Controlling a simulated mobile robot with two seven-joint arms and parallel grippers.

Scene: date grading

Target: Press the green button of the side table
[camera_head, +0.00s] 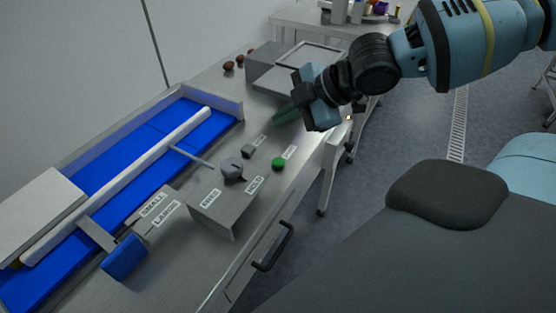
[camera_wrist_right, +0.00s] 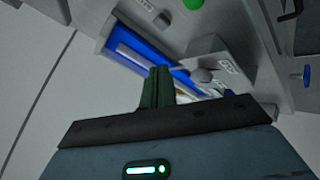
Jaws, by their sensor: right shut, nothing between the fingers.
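The green button (camera_head: 278,163) sits on the steel side table (camera_head: 290,190), close to its right edge and beside a small white label. It also shows at the top edge of the right wrist view (camera_wrist_right: 193,4), partly cut off. My right gripper (camera_head: 283,116) is beyond the button in the head view, apart from it and nearer the table's far end. Its green fingers are together and empty, and they show in the wrist view too (camera_wrist_right: 158,86). My left gripper is in neither view.
A small dark button (camera_head: 248,151) and a grey knob (camera_head: 232,170) on a labelled block stand near the green button. A blue conveyor (camera_head: 130,150) with a pale rail lies left. A grey box and tray (camera_head: 312,54) and several dates (camera_head: 229,66) are at the far end.

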